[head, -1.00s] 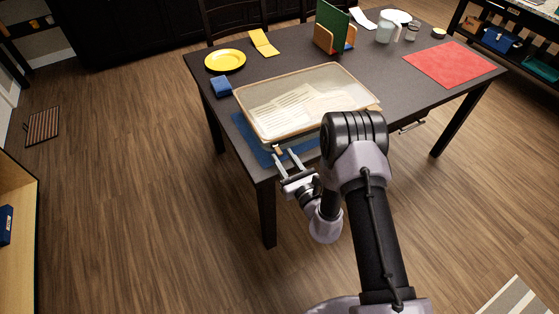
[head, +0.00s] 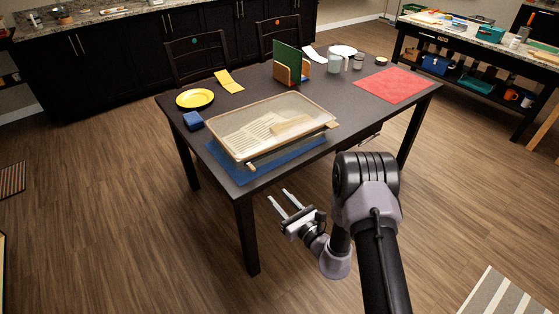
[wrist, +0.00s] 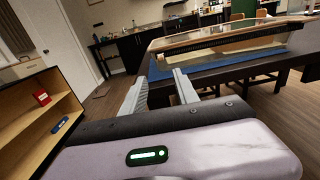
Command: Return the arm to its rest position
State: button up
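My gripper (head: 279,204) is open and empty, off the near edge of the dark table (head: 330,115). Its two fingers are apart with nothing between them; they also show in the wrist view (wrist: 160,90). My arm is bent in front of the table.
On the table are a yellow plate (head: 195,98), a blue block (head: 193,121), a green board in a wooden holder (head: 288,65) and a red mat (head: 393,85). A wooden shelf (wrist: 35,115) stands left in the wrist view.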

jog(key=s+a+r+n+g+y, duration=0.1)
jog(key=a+r+n+g+y, duration=0.15)
jog(key=r, duration=0.35)
jog(key=s+a+r+n+g+y, duration=0.2)
jog(key=a+r+n, duration=0.15)
jog(key=r, duration=0.25)
jog(key=s+a+r+n+g+y, duration=0.1)
jog(key=s+a+r+n+g, duration=0.3)
jog(key=s+r+n+g, duration=0.6)
jog(key=s+d+r+n+h, duration=0.2)
jog(key=s+h, duration=0.1)
jog(key=s, duration=0.4)
jog(key=s+d+r+n+h, duration=0.1)
jog(key=s+d+n+h, duration=0.15)
jog(key=s, duration=0.45)
jog(key=s+d+r+n+t+h, duration=0.1)
jog(key=s+d+n+t+h, duration=0.1)
jog(key=d+h, duration=0.2)
jog(key=s+d+r+n+t+h, duration=0.1)
jog(key=s+d+n+t+h, duration=0.1)
jog(key=d, duration=0.8)
jog(key=shift+s+d+t+h, duration=0.4)
jog(key=shift+s+t+h, duration=0.25)
jog(key=shift+h, duration=0.35)
